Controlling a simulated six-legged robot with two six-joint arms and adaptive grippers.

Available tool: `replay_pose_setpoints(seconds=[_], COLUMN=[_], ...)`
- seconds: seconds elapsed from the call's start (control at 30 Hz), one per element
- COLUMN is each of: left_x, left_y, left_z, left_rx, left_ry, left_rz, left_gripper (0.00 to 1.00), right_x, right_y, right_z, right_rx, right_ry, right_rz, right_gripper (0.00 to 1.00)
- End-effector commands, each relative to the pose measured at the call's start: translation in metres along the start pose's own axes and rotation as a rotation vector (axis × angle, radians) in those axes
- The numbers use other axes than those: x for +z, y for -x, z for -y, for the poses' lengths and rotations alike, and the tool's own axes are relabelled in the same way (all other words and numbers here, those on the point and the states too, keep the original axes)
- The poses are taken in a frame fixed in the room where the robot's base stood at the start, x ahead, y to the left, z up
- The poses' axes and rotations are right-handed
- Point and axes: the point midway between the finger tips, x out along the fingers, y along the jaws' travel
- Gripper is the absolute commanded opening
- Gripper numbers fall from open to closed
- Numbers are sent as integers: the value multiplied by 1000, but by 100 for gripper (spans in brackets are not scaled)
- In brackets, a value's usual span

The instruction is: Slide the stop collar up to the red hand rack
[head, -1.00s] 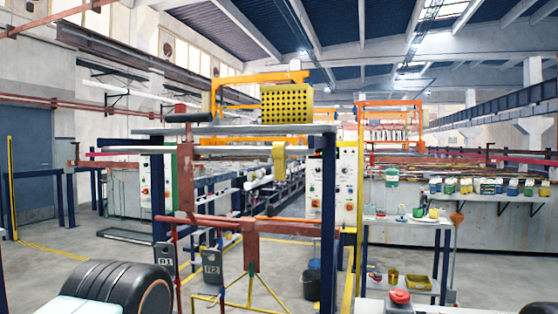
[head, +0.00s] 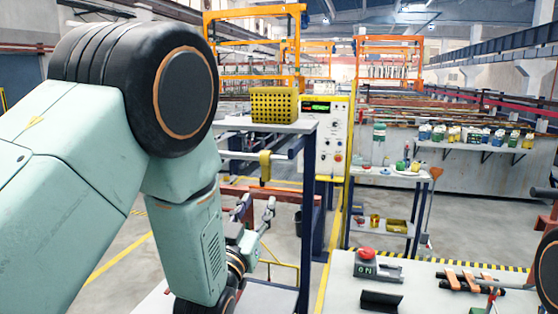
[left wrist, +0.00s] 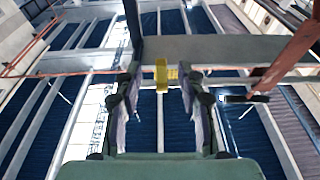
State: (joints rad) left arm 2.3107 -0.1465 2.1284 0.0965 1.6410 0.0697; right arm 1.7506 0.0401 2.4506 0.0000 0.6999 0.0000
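The stop collar is the yellow collar (head: 265,166) hanging on the pale horizontal rail in the head view. It also shows in the left wrist view (left wrist: 161,75), between and beyond the fingertips. My left gripper (head: 268,215) is below the collar, pointing up, with its fingers apart. In the left wrist view the gripper (left wrist: 160,85) is open and empty, and a gap to the collar seems to remain. The red hand rack (left wrist: 290,50) is right of the collar in the left wrist view; my left arm hides most of that area in the head view. My right gripper is not seen.
A yellow perforated basket (head: 274,104) sits on the shelf above the rail. A control panel (head: 328,135) stands to the right of the rail. A bench (head: 420,300) with a red button (head: 366,254) is at front right. A blue post (head: 307,190) stands right of the gripper.

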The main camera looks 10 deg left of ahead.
Motion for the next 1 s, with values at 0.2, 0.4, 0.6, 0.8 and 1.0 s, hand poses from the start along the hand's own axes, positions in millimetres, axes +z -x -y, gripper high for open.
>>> replay_pose_setpoints(seconds=[0.2,0.4,0.6,0.8,1.0], left_x=[-25,-30,-34,-36,-36], left_y=[-4,-27,-58,-76,-80], left_z=[7,9,8,5,3], left_rx=[-6,-6,-5,-2,-1], left_ry=[13,14,14,14,14], left_rz=[-137,-144,-142,-140,-138], left_gripper=[40,40,40,40,40], right_x=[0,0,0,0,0], right_y=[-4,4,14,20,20], right_z=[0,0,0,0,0], right_rx=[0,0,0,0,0], right_ry=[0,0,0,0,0], right_rz=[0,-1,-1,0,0], right_gripper=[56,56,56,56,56])
